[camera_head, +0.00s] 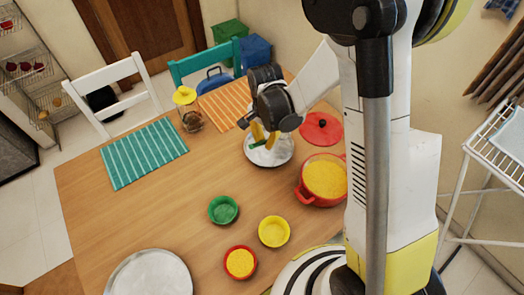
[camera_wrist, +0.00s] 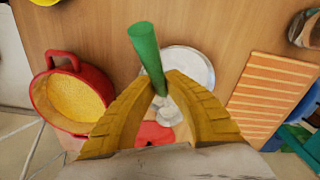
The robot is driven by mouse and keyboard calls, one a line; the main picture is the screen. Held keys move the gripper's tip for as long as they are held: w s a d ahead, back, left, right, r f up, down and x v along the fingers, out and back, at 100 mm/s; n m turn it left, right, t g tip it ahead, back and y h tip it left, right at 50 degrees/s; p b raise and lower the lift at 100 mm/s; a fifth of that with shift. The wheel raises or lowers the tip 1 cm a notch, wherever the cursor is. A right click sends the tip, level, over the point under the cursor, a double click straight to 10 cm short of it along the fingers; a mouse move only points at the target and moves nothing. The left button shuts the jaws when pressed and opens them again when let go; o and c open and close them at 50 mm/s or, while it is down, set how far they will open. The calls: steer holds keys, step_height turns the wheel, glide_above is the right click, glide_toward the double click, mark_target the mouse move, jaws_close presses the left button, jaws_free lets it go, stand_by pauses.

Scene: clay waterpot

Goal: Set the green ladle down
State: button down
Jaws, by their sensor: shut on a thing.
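The green ladle (camera_wrist: 147,55) is held between the yellow fingers of my gripper (camera_wrist: 168,85). In the wrist view its green handle sticks out past the fingertips, and a pale metal part shows between the fingers. In the head view my gripper (camera_head: 264,134) is over a round silver plate (camera_head: 285,156) at the far side of the table, with a bit of the green ladle (camera_head: 256,144) showing. The plate also shows behind the ladle in the wrist view (camera_wrist: 200,66). I cannot tell whether the ladle touches the plate.
A red pot (camera_head: 325,180) of yellow food and a red lid (camera_head: 322,128) stand right of the plate. A yellow-lidded jar (camera_head: 187,110) and an orange striped mat (camera_head: 225,105) are to its left. Green (camera_head: 223,209), yellow (camera_head: 274,231) and orange-red (camera_head: 240,262) bowls sit nearer. The table's middle-left is clear.

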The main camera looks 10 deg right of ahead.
steer(key=shift+w+a+f+b, duration=0.1)
steer(key=shift+a+f+b, duration=0.15)
steer(key=shift+f, duration=0.55)
steer(key=shift+w+a+f+b, duration=0.1)
steer(key=shift+f+b, duration=0.2)
steer(key=shift+f, duration=0.5)
steer(key=shift+w+a+f+b, duration=0.1)
steer(key=shift+a+f+b, duration=0.15)
steer(key=shift+f, duration=0.55)
steer(key=shift+f, duration=0.2)
steer(key=c, duration=1.5)
jaws_free()
steer(key=shift+r, duration=0.1)
steer(key=shift+r, duration=0.1)
